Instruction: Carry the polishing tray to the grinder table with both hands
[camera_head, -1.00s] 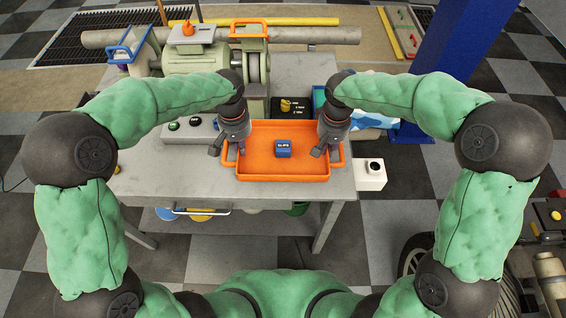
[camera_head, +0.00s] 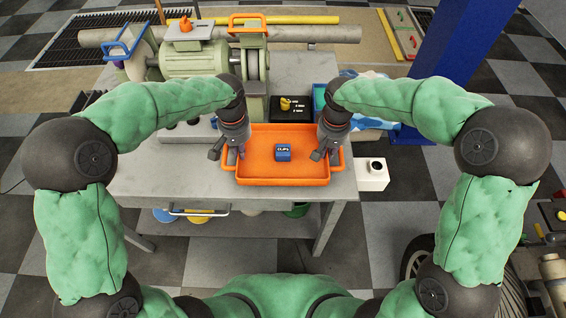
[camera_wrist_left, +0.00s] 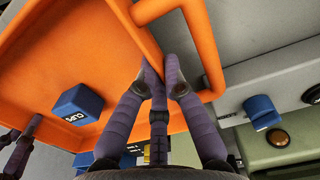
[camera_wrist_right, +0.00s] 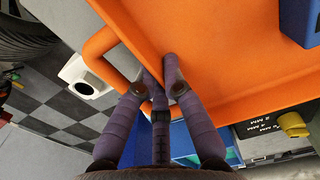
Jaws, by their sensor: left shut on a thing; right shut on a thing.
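The orange polishing tray (camera_head: 262,173) is on or just above the grey grinder table (camera_head: 170,185), near its front edge; I cannot tell whether it touches. A blue box marked CLIPS (camera_head: 283,152) sits in the tray. My left gripper (camera_head: 238,158) is shut on the tray's left side, and the left wrist view shows its fingers (camera_wrist_left: 162,84) at the rim by the handle. My right gripper (camera_head: 322,157) is shut on the right side, and the right wrist view shows its fingers (camera_wrist_right: 160,80) at the rim by the handle. The tray looks level.
The green grinder motor (camera_head: 190,62) stands at the table's back left. A black board with a yellow piece (camera_head: 288,104) lies behind the tray. A white box (camera_head: 373,175) is at the right of the table. A blue column (camera_head: 450,60) rises behind right.

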